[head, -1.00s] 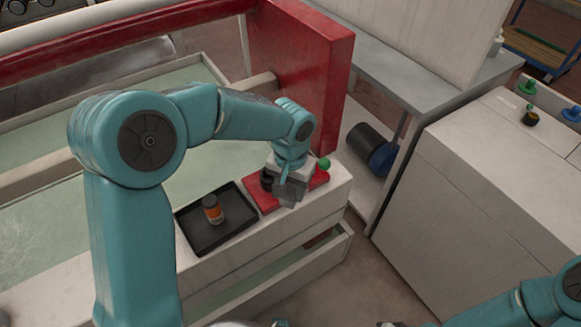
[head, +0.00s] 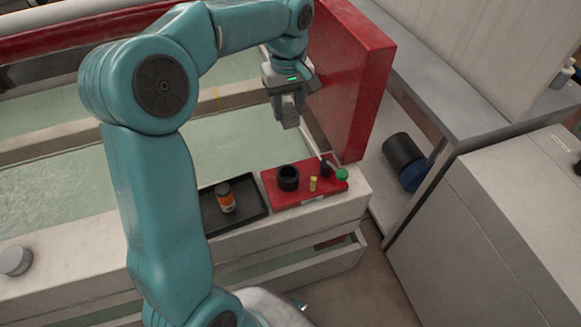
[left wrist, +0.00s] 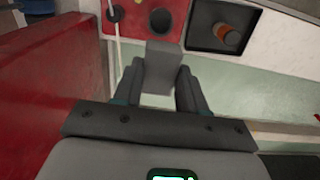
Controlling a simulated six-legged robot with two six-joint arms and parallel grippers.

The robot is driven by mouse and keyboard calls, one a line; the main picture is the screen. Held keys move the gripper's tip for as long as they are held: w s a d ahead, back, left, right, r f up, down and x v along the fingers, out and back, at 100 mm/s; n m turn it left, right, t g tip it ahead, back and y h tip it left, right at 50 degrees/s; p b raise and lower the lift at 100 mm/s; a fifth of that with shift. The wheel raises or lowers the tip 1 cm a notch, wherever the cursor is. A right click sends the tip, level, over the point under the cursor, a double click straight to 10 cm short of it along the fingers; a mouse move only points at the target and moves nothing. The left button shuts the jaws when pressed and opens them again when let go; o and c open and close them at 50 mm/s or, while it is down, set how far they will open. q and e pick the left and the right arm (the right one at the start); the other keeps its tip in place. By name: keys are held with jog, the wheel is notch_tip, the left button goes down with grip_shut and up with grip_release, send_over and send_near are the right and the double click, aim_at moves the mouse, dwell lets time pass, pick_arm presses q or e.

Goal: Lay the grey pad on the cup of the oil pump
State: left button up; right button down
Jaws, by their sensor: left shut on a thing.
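My left gripper (head: 286,104) is shut on the grey pad (head: 290,118), a small grey block that hangs below the fingers. In the left wrist view the pad (left wrist: 163,58) shows between the two fingers (left wrist: 160,76). A round black open cup (head: 288,178) stands upright on a red base (head: 300,200). The pad is raised and apart from it, behind it in the head view. In the left wrist view the cup (left wrist: 160,20) lies just beyond the pad. I take this cup to be the oil pump's. My right gripper is out of view.
On the red base also stand a yellow pin (head: 313,184), a black post (head: 326,169) and a green knob (head: 342,174). A black tray (head: 240,217) holds an orange-labelled jar (head: 226,198). A tall red panel (head: 352,80) rises close right of my gripper.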

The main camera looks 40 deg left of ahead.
pick_arm(q)
notch_tip(320, 180, down, 19)
jog(key=b, duration=0.1)
jog(key=shift+f, duration=0.2)
jog(key=shift+s+b, duration=0.1)
jog(key=shift+b, duration=0.2)
jog(key=shift+f+b, duration=0.6)
jog(key=shift+f, duration=0.05)
jog(key=o, duration=1)
